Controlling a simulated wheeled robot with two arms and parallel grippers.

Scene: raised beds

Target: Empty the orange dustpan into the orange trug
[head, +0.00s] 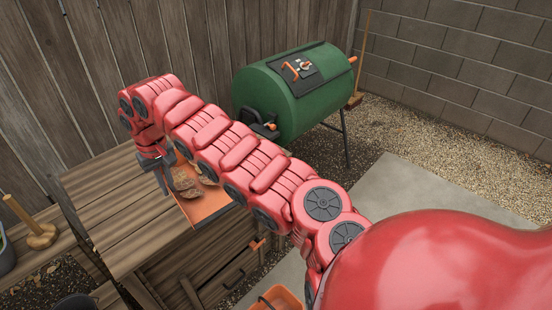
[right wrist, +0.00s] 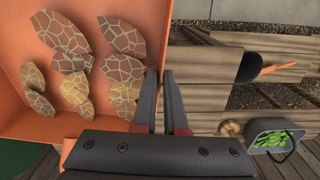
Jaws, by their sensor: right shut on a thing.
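The orange dustpan (head: 208,208) is over the wooden bench top in the head view. It fills the left of the right wrist view (right wrist: 90,124), with several brown, crack-patterned pieces (right wrist: 72,60) lying in it. My right gripper (head: 163,180) is at the dustpan's edge and shut on it; in the right wrist view its two fingers (right wrist: 164,75) stand close together by the pan's right side. My arm hides part of the pan in the head view. The orange trug (head: 284,297) shows partly at the bottom of the head view, low beside the bench. My left gripper is not in view.
The wooden bench (head: 110,205) stands along the fence. A green drum on legs (head: 290,95) stands behind my arm. A wooden-handled tool (head: 38,236) is at the left. A grey bucket with green contents (right wrist: 276,139) shows in the right wrist view. Paving at right is clear.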

